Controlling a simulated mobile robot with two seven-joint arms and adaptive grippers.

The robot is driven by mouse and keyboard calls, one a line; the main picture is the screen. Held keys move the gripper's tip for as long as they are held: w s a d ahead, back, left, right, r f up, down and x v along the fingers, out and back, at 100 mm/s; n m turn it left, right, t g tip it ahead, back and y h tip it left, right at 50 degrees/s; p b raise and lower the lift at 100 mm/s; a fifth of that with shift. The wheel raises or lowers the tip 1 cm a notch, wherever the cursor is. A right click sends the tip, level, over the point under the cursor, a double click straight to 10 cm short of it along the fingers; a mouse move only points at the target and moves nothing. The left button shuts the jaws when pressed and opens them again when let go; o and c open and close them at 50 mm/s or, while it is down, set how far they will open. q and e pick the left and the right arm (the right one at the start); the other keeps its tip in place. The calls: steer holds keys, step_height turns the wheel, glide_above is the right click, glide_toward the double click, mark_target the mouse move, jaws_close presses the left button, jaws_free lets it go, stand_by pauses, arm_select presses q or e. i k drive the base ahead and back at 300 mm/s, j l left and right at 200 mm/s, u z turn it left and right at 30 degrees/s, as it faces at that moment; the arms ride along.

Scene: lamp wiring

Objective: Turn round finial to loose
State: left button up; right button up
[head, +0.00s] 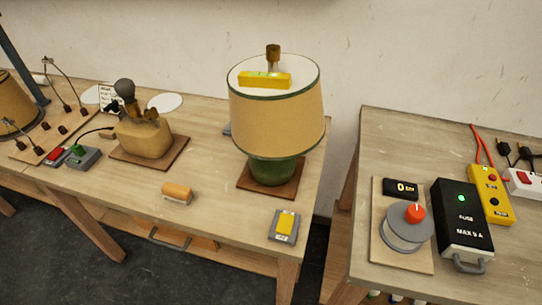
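A lamp with a green base (271,172) and a tan shade (275,120) stands on a brown board (249,183) on the left table. A small brown knob (273,50), which looks like the finial, stands upright above the shade's top. A yellow spirit level (265,80) lies across the top of the shade, in front of the finial's stem. How tight the finial is cannot be told. Neither of my grippers is in view.
Left table: second lamp base (147,138) with a grey bulb (125,88), a wooden-handled tool (177,192), a yellow-topped switch (285,225). Right table: a red-knobbed dial (414,212), black fuse box (462,222), yellow box (490,195). A gap separates the tables.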

mark_target(273, 50)
steer(key=i, duration=0.25)
steer(key=k+j+z, duration=0.1)
steer(key=j+z, duration=0.2)
steer(key=z, duration=0.15)
steer(key=k+j+z, duration=0.1)
steer(key=j+z, duration=0.15)
steer(key=z, duration=0.2)
steer(key=k+j+z, duration=0.15)
steer(key=z, duration=0.35)
